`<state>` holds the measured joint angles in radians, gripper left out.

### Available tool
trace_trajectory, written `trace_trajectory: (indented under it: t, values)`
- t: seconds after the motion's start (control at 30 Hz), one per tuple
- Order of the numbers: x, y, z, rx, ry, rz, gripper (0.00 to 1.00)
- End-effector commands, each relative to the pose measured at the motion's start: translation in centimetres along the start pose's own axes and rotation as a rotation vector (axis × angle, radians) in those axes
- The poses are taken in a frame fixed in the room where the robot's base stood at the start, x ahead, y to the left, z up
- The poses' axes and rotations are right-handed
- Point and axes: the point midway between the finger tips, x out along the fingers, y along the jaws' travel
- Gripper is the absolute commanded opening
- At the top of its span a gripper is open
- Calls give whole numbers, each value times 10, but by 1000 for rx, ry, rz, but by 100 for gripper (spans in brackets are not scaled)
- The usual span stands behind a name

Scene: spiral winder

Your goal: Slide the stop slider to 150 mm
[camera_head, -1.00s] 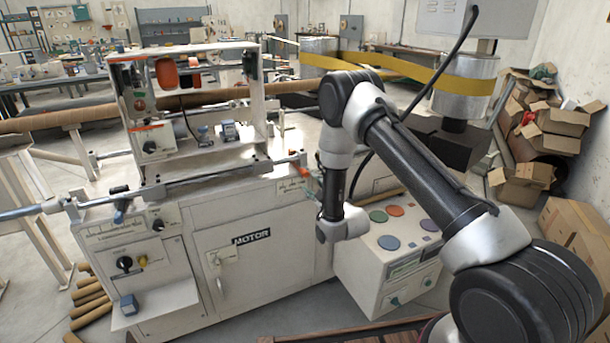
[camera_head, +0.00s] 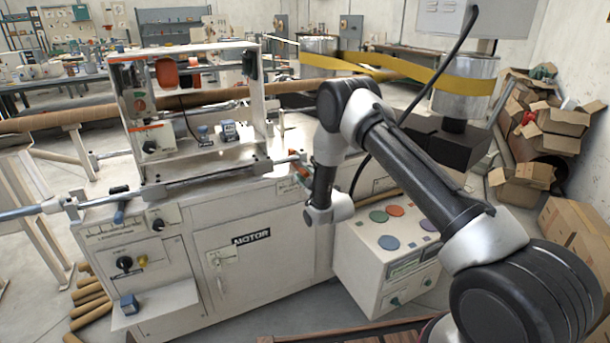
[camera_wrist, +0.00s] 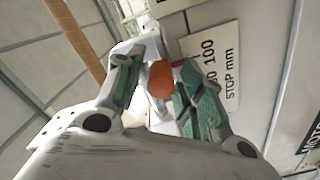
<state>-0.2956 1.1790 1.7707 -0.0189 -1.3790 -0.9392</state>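In the wrist view an orange knob (camera_wrist: 160,80), which looks like the stop slider's handle, lies between the fingers of my gripper (camera_wrist: 163,72). The green-padded fingers are spread, one on each side of the knob, with gaps visible. A white scale plate (camera_wrist: 215,62) marked "100" and "STOP mm" is beside the right finger, which partly hides its figures. A small red piece shows at the plate's near edge. The slider's exact reading cannot be told. In the head view my gripper (camera_head: 302,172) is at the right end of the machine's front rail, small and partly unclear.
The white machine cabinet (camera_head: 215,290) carries a "MOTOR" label and a door. A control box (camera_head: 365,265) with coloured discs stands to its right. Cardboard tubes (camera_head: 92,308) lie on the floor at left. A long brown tube (camera_head: 60,119) runs behind.

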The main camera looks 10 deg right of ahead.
Motion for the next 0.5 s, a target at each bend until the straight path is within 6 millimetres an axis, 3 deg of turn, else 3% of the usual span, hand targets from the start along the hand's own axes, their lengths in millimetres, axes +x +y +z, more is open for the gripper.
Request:
trace_trajectory:
  t: [0.03, 0.17, 0.37, 0.5]
  values:
    - [0, 0, 0, 0, 0, 0, 23]
    - [0, 0, 0, 0, 0, 0, 0]
    - [0, -1, -1, 0, 0, 0, 0]
    - [0, -10, -14, 0, 3, -2, 0]
